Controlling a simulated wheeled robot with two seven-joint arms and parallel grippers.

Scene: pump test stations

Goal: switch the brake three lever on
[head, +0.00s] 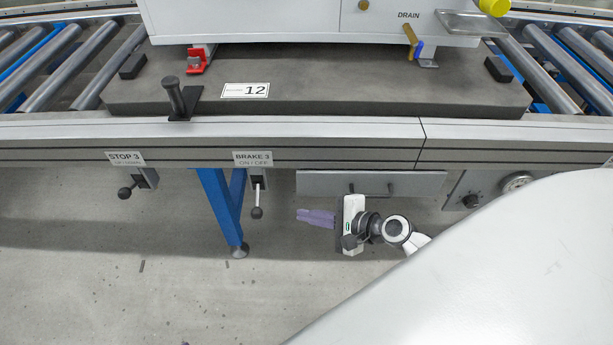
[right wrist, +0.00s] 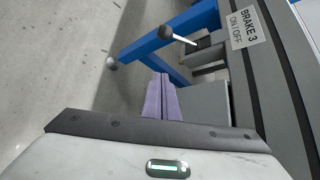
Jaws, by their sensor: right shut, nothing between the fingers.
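The brake three lever (head: 256,197) hangs below the rail under the label "BRAKE 3 ON / OFF" (head: 253,158). It has a thin pale shaft and a dark ball knob at its lower end. In the right wrist view the lever (right wrist: 178,36) shows near the top, left of its label. My right gripper (head: 300,215) is shut and empty, its purple fingers pointing left toward the lever, with a clear gap. The fingers also show in the right wrist view (right wrist: 161,98). My left gripper is not in view.
A "STOP 3" lever (head: 127,191) hangs further left. A blue leg (head: 220,205) stands just left of the brake lever. A grey drawer-like panel (head: 371,183) is above my right gripper. A control panel with a gauge (head: 517,182) is at right. The floor below is clear.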

